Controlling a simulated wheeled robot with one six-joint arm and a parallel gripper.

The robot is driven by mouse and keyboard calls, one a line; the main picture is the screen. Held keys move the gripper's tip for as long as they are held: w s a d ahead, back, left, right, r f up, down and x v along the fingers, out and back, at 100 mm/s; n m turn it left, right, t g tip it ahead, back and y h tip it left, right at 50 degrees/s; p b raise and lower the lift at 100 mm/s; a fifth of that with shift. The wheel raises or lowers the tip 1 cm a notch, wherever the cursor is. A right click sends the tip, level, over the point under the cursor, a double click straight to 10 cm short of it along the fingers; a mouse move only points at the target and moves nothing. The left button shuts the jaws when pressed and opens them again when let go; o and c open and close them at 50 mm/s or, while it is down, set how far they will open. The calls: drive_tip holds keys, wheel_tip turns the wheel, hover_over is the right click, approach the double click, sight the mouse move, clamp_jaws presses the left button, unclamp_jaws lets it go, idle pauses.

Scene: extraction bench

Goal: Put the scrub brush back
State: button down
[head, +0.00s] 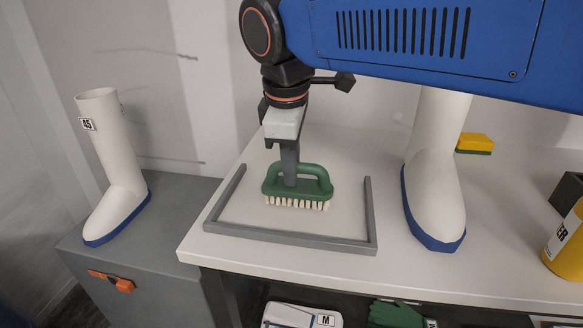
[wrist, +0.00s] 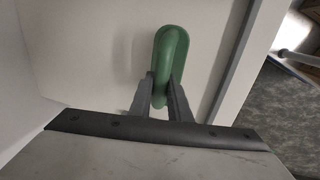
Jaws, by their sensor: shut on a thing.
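The green scrub brush (head: 317,187) with pale bristles is within the grey three-sided frame (head: 290,239) on the white bench. My gripper (head: 290,182) points down and is shut on the brush's handle. In the wrist view, the two fingers of my gripper (wrist: 162,98) close on the green handle of the brush (wrist: 172,48). The bristles point down. I cannot tell whether they touch the bench or hang just above it.
A white boot with a blue sole (head: 434,195) stands on the bench (head: 480,270) right of the frame. Another boot (head: 117,180) stands on a grey box (head: 160,245) at left. A yellow sponge (head: 475,142) and a yellow container (head: 568,245) are further right. Green gloves (head: 395,314) lie below the bench.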

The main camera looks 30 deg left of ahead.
sight(289, 192)
drive_tip(key=shift+f, duration=0.2)
drive_tip(key=c, duration=1.7)
unclamp_jaws()
drive_tip(key=shift+f, duration=0.1)
drive_tip(key=shift+o, duration=0.2)
drive_tip(key=v, duration=1.2)
drive_tip(key=shift+s, duration=0.1)
